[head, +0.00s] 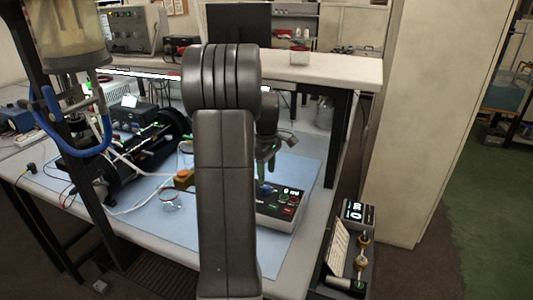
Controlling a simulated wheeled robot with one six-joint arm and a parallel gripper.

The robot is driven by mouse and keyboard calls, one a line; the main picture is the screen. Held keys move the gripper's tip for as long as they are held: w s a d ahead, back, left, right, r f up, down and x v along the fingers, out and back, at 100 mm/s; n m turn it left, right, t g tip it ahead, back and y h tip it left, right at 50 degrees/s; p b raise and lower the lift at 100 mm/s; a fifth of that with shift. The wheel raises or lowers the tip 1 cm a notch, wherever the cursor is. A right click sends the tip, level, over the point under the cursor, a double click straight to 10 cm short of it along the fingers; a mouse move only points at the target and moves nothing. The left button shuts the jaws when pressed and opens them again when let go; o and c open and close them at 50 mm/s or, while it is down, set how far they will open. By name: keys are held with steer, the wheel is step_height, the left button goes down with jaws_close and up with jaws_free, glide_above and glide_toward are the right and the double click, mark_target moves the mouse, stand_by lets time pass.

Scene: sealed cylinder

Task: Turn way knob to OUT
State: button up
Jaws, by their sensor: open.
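My gripper (267,174) points down past the right side of my arm, which covers the middle of the view. It is open, and its fingertips are small and partly hidden. Just below it is a dark control box (287,222) on the blue mat, with a lit display (291,190), a blue knob (265,190) and red and green buttons. The gripper is close above the blue knob; I cannot tell whether they touch. Any OUT marking is too small to read, and I cannot tell which knob is the way knob. The box's left part is hidden behind my arm.
A lower stand at right holds a display (353,211) and brass fittings (363,251). A cabinet (425,110) stands at right.

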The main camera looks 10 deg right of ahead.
mark_target(267, 186)
step_height(267, 186, up, 8)
steer(key=shift+r, duration=0.15)
stand_by(0.4)
step_height(267, 186, down, 14)
steer(key=shift+r+p, duration=0.1)
steer(key=shift+p, duration=0.3)
stand_by(0.3)
